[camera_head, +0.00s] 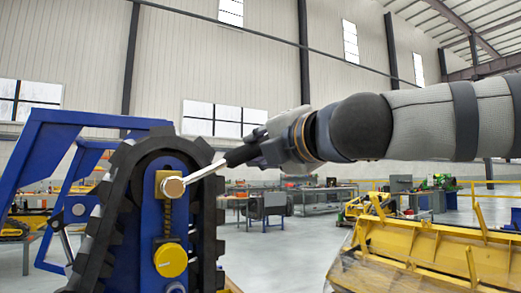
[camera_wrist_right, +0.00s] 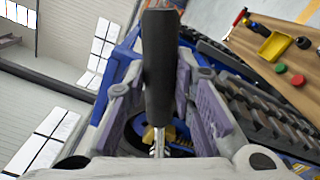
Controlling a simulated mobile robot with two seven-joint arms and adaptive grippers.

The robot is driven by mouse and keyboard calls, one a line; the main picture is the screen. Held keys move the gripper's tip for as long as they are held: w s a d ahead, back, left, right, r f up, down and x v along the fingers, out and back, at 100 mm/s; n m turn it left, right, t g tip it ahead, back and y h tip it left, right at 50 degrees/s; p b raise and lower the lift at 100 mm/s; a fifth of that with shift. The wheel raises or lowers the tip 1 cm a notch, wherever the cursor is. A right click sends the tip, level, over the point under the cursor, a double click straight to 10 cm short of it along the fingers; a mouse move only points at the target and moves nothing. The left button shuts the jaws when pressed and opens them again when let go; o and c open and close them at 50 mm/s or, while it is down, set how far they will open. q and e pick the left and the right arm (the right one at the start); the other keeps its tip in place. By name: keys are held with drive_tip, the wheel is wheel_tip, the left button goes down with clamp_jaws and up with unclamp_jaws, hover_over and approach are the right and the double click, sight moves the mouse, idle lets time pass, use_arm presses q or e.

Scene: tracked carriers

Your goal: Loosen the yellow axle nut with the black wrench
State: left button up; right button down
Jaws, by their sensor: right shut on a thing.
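The black wrench (camera_head: 240,156) has a black handle and a silver shaft. My right gripper (camera_head: 258,148) is shut on its handle; the handle (camera_wrist_right: 160,75) shows between the fingers in the right wrist view. The shaft slopes down left to a round metal head (camera_head: 173,187) against a yellow block (camera_head: 162,176) high on the blue plate of the track carrier (camera_head: 130,165). The head hides part of the block, and I cannot tell how it seats. A round yellow piece (camera_head: 170,260) sits lower on the plate. I cannot tell which yellow part is the nut. My left gripper is out of view.
The black toothed track (camera_head: 207,230) wraps around the blue plate. A blue frame (camera_head: 60,140) stands at the left. A wooden bench (camera_wrist_right: 283,65) with a yellow bin (camera_wrist_right: 277,46) shows in the wrist view. A yellow machine (camera_head: 430,250) stands at right. Open floor lies between.

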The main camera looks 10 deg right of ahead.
drive_tip(key=shift+s+a+r+n, duration=0.2)
drive_tip(key=shift+r+n, duration=0.2)
drive_tip(key=shift+r, duration=0.2)
drive_tip(key=shift+w+d+f, duration=0.1)
drive_tip(key=shift+w+f, duration=0.05)
drive_tip(key=shift+f, duration=0.2)
drive_tip(key=shift+r, duration=0.1)
